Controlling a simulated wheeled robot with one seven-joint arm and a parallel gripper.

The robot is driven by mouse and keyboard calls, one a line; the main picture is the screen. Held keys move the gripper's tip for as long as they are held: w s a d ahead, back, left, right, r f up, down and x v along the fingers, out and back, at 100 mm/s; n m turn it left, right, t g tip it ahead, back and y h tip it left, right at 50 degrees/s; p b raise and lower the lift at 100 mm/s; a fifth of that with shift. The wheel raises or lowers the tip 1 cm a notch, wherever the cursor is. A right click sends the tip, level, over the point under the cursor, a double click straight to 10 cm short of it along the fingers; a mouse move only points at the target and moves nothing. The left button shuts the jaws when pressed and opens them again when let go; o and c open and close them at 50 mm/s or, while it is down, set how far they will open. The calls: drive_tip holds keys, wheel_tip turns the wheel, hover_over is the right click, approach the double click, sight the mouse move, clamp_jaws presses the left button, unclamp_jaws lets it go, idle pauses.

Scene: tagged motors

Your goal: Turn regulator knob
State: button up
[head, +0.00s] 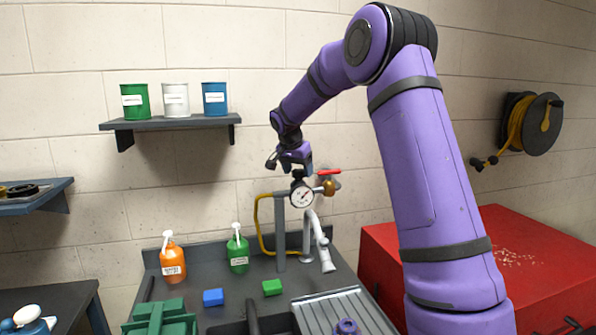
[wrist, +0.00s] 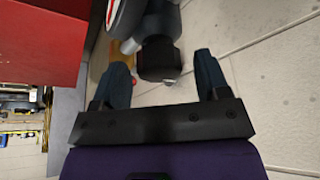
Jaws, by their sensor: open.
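The regulator stands on a grey post at the back of the dark bench, with a round white gauge (head: 301,195) on its front. Its dark knob (wrist: 160,60) shows in the wrist view between my two fingers, with a gap on each side. In the head view the knob is mostly hidden by my gripper (head: 290,165). My gripper is open and empty, pointing down just above the regulator. A red lever handle (head: 329,172) and a brass fitting (head: 329,187) stick out to the right of the gauge. Part of the gauge also shows at the top of the wrist view (wrist: 122,12).
A yellow hose (head: 259,225) and a white pipe (head: 318,240) flank the post. Orange (head: 172,262) and green (head: 238,254) bottles, a blue block (head: 213,297) and a green block (head: 272,287) stand on the bench. A red cabinet (head: 540,245) is at right; a shelf (head: 170,123) holds cans.

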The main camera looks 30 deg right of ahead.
drive_tip(key=shift+f, duration=0.15)
drive_tip(key=c, duration=0.9)
drive_tip(key=shift+n, duration=0.3)
